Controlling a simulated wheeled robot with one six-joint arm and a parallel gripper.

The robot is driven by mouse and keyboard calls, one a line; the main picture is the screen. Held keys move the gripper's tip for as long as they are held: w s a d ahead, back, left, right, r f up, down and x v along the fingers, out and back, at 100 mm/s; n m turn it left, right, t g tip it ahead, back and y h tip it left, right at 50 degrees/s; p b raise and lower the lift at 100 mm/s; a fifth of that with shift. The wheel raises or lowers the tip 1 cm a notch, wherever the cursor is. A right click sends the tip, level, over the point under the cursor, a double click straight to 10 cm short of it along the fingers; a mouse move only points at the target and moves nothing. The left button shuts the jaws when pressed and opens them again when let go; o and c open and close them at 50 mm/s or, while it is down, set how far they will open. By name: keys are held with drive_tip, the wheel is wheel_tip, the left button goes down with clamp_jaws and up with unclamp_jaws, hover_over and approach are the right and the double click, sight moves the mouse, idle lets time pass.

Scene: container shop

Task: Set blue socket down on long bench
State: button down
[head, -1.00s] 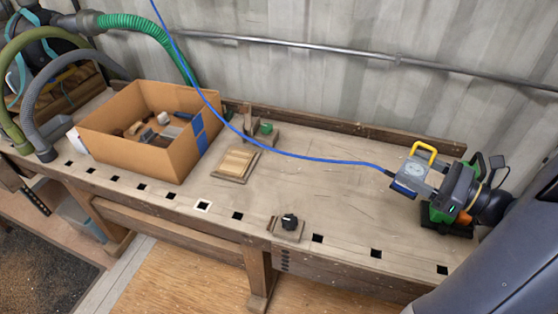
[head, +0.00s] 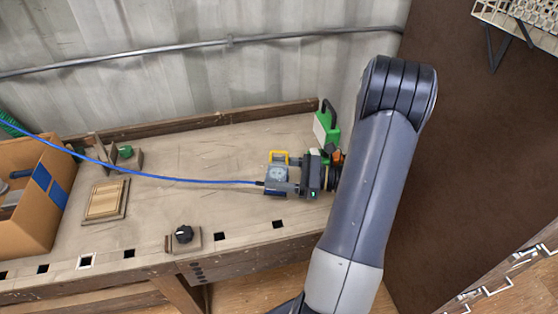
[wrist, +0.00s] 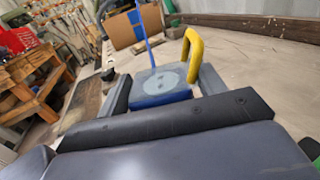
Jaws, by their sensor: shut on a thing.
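The blue socket (head: 276,178) has a blue body, a pale grey face and a yellow loop handle, with a blue cable running from it to the left. My gripper (head: 284,187) is shut on it over the right part of the long bench (head: 225,150). In the wrist view the socket (wrist: 160,84) sits between the two grey jaws (wrist: 165,92), face showing, yellow handle on the right. Its underside is hidden, so I cannot tell whether it touches the bench top.
A green case (head: 327,127) with a black handle stands behind my gripper. A black knob on a wooden block (head: 184,235) is at the front edge. A wooden board (head: 105,201) and cardboard box (head: 38,198) are further left. The bench middle is clear.

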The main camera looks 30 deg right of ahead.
drive_tip(key=shift+f, duration=2.45)
drive_tip(key=shift+f+b, duration=0.15)
drive_tip(key=shift+b, duration=0.2)
drive_tip(key=shift+c, duration=1.4)
unclamp_jaws()
drive_tip(key=v, duration=1.2)
drive_tip(key=shift+s+b, duration=0.1)
drive_tip(key=shift+b, duration=0.2)
